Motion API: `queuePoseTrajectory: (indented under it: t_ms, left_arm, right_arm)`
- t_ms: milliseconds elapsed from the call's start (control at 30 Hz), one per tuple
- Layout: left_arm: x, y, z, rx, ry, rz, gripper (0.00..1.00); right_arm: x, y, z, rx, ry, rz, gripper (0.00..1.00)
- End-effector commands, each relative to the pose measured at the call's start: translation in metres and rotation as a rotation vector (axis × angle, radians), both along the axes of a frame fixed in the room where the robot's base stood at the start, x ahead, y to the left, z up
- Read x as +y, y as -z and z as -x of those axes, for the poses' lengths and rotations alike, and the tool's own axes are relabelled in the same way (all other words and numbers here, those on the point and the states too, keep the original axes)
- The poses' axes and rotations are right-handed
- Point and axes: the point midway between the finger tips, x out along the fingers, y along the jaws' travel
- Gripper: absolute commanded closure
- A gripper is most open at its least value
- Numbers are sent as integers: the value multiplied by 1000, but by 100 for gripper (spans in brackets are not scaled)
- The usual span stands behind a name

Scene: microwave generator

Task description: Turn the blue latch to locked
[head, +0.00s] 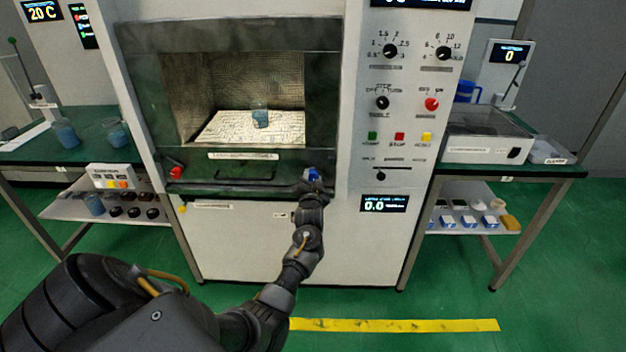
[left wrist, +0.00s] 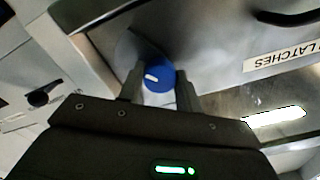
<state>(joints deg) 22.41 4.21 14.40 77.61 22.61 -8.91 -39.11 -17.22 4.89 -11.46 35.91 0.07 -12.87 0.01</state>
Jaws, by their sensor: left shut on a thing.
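The blue latch (head: 314,174) is a round knob at the right end of the strip below the microwave chamber. In the left wrist view the blue latch (left wrist: 158,75) shows a short white mark pointing left. My left gripper (head: 311,183) is at the latch, and in the left wrist view its two fingers (left wrist: 159,90) stand on either side of the knob, shut on it. The red latch (head: 176,173) is at the left end of the same strip. My right gripper is not in view.
The chamber (head: 250,85) stands open above the strip, with a beaker (head: 260,118) on its light floor. A control panel (head: 400,110) with knobs and buttons is to the right. Side tables with equipment stand left (head: 80,145) and right (head: 560,168).

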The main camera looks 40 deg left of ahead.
Motion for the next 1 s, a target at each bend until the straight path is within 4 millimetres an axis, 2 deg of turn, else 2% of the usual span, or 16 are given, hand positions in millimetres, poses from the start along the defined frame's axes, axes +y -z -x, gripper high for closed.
queuePoseTrajectory:
  t_ms: [467, 1000]
  left_arm:
    - [-1, 1, 0, -269, 2, 358, 89]
    - [-2, 2, -1, -578, 2, 765, 89]
  right_arm:
    - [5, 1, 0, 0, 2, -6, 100]
    - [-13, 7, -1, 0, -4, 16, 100]
